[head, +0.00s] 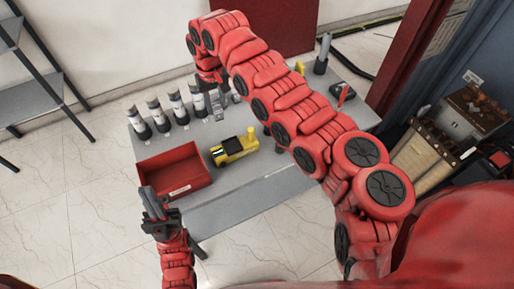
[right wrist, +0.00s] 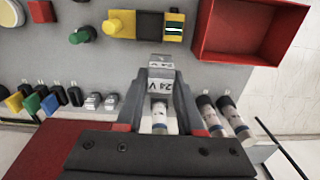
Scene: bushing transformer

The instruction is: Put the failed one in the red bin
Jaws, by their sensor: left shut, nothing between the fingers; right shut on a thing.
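The red bin (head: 172,172) stands at the front left of the grey table; it also shows at the top right of the right wrist view (right wrist: 248,35). Several white and black bushings (head: 157,113) stand in a row along the back left, and two show right of my gripper in the right wrist view (right wrist: 232,117). My right gripper (right wrist: 160,100) is shut on a pale bushing (right wrist: 159,119), beside the row. A pale tag marked with a V shows between its fingers. I cannot tell whether the bushing is lifted. My left gripper (head: 153,204) is shut and empty, in front of the bin.
A yellow device (head: 234,148) with a knob sits right of the bin. Small coloured parts (right wrist: 38,100) line the table's back edge in the right wrist view. A shelf rack (head: 30,80) stands left and a wooden cabinet (head: 465,112) right. The table's front strip is clear.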

